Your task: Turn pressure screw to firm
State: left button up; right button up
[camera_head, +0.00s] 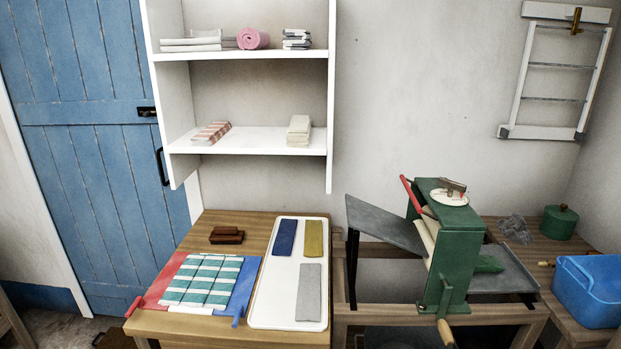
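A green wringer (453,255) stands on a wooden frame right of centre. On its top is a round pale dial plate (446,199), and a brown crossbar handle, seemingly the pressure screw (453,186), sits over it. Marks on the plate are too small to read, so I cannot tell the setting. A red lever (409,194) slants up at the wringer's left side. Cream rollers (428,232) show partly between the green sides. Neither of my grippers is in view.
Grey boards (385,224) flank the wringer, and a wooden-handled crank (445,332) hangs in front. A table at left holds a white tray (263,300) with folded cloths and a checked cloth (205,280). A blue tub (588,290) and green pot (558,222) stand right.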

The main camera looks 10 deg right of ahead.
aim_at(452, 185)
jog(key=z, duration=1.3)
